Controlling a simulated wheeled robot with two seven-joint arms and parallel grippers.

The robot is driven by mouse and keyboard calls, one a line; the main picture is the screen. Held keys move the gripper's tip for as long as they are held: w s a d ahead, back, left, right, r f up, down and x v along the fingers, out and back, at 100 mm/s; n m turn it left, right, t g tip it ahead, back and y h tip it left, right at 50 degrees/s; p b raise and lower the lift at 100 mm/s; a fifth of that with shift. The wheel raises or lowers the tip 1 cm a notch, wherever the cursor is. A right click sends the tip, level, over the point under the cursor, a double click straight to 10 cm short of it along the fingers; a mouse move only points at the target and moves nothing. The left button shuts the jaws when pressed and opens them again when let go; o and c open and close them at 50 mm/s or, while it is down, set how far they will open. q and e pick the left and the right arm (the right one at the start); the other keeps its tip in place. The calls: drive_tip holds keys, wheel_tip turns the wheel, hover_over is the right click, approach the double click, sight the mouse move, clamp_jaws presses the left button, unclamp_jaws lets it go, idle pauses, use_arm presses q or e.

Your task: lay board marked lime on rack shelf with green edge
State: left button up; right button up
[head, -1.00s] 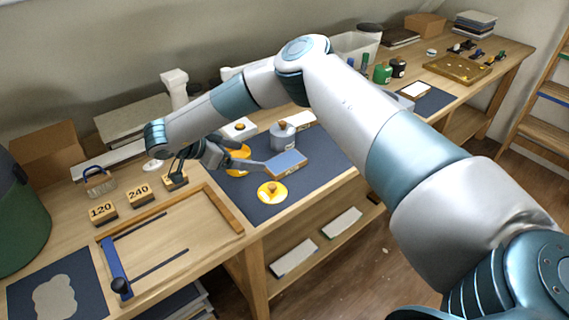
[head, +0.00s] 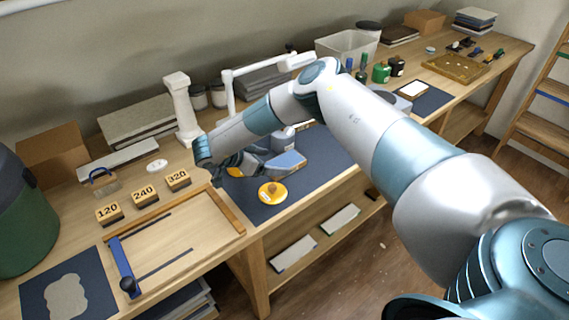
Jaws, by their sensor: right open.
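I cannot read the word lime on any board. White boards lie on the lower shelf under the bench (head: 293,254) and (head: 340,218), with no readable mark. The wooden rack (head: 540,128) stands at the far right, cut by the picture edge; a green edge (head: 564,57) shows on its upper shelf. My right gripper (head: 268,165) is open and low over the dark blue mat, close to a blue-topped block (head: 288,161). Its fingertips are hard to make out, and I cannot tell whether they touch the block. My left gripper is not in view.
Blocks marked 120 (head: 109,214), 240 (head: 145,195) and 320 (head: 178,180) stand beside a wooden tray with a blue bar (head: 122,265). A yellow disc (head: 272,193) lies on the mat (head: 325,158). A white column (head: 182,110) stands behind my wrist. Floor is free before the rack.

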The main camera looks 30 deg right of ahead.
sight(285, 162)
drive_tip(key=shift+w+d+f+p, duration=0.1)
drive_tip(key=shift+d+f+p, duration=0.2)
drive_tip(key=shift+d+p, duration=0.35)
drive_tip(key=p+x, duration=0.1)
drive_tip(key=x, duration=0.2)
drive_tip(key=shift+w+f, duration=0.1)
drive_tip(key=shift+d+f, duration=0.25)
drive_tip(key=c, duration=1.2)
drive_tip(key=shift+o, duration=0.2)
drive_tip(key=shift+w+r, duration=0.1)
drive_tip(key=shift+r, duration=0.05)
